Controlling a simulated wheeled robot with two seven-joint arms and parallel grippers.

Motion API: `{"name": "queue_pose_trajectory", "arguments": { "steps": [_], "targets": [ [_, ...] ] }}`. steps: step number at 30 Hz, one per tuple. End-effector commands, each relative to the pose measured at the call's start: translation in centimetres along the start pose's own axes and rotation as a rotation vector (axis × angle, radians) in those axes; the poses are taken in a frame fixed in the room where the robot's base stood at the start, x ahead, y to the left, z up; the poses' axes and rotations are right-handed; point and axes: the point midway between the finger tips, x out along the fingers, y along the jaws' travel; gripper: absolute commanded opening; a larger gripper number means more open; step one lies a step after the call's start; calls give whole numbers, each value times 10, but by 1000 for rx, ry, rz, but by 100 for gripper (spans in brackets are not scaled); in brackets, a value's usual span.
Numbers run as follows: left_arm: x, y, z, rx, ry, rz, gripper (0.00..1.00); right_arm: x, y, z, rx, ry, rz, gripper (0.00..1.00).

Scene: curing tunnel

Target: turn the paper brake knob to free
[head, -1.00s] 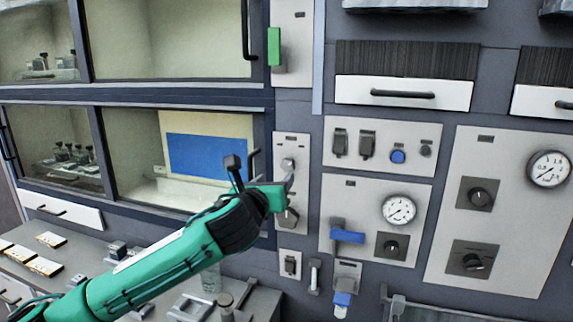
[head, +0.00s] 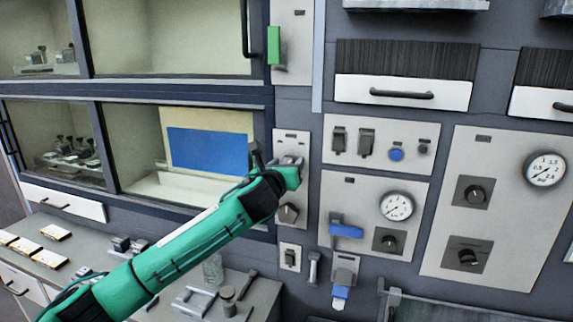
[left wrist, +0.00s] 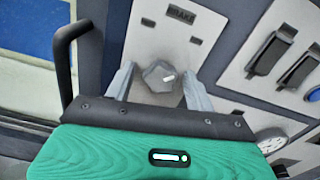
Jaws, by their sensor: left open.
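The brake knob (left wrist: 158,75) is a grey knob with a white mark on its face. It sits on a light panel (left wrist: 200,45) under a label that reads BRAKE in the left wrist view. My left gripper (left wrist: 157,82) is open, with one finger on each side of the knob; I cannot tell whether either finger touches it. In the head view my left gripper (head: 280,160) is at the upper part of the narrow panel (head: 302,143) and largely hides the knob.
A second dark knob (head: 288,212) sits lower on the same panel. A black bar handle (left wrist: 66,60) runs close beside the gripper in the wrist view. Switches (head: 367,142), a blue lever (head: 346,230) and a gauge (head: 397,206) are to the right.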

Motion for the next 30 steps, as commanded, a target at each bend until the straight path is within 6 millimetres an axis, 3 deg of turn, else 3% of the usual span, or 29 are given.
{"name": "queue_pose_trajectory", "arguments": {
  "steps": [2,8,9,20,30],
  "targets": [
    [0,0,0,0,0,0,51,0,0,0,0,0,0,0],
    [0,0,0,0,0,0,12,0,2,0,-1,0,2,0],
    [0,0,0,0,0,0,10,0,2,0,-1,-1,2,0],
    [0,0,0,-65,1,0,10,-1,4,1,-2,-1,5,0],
    [0,0,0,-319,1,1,10,-4,4,1,-2,-1,5,0]
  ]
}}
